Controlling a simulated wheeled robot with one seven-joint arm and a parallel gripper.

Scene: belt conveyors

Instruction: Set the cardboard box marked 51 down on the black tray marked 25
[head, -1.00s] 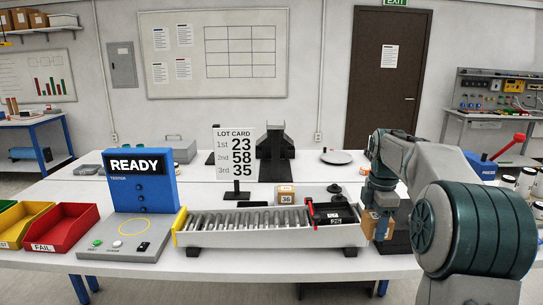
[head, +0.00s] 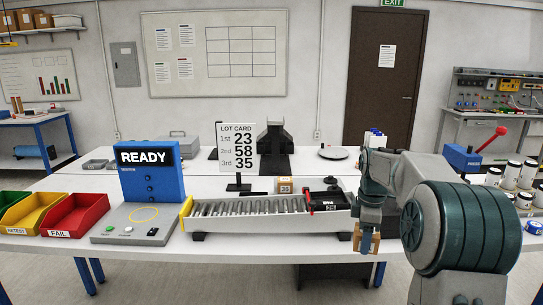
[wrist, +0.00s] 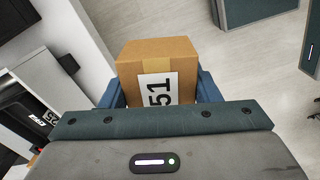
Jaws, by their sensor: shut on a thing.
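The cardboard box (wrist: 150,52) lies between the two blue fingers of my gripper (wrist: 160,92) in the wrist view, its white 51 label showing. In the head view, my gripper (head: 367,240) holds the box (head: 366,241) in front of the conveyor's right end, beside the table's front edge and apart from the tray. The black tray (head: 328,209) sits at the right end of the roller conveyor, up and left of my gripper; its marking is too small to read surely. A dark part of it shows at the left of the wrist view.
The roller conveyor (head: 262,223) runs along the table front. A small box (head: 284,185) stands behind it. The lot card (head: 236,150) and blue READY tester (head: 150,172) stand left of the tray. Several jars stand at the right, behind my arm.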

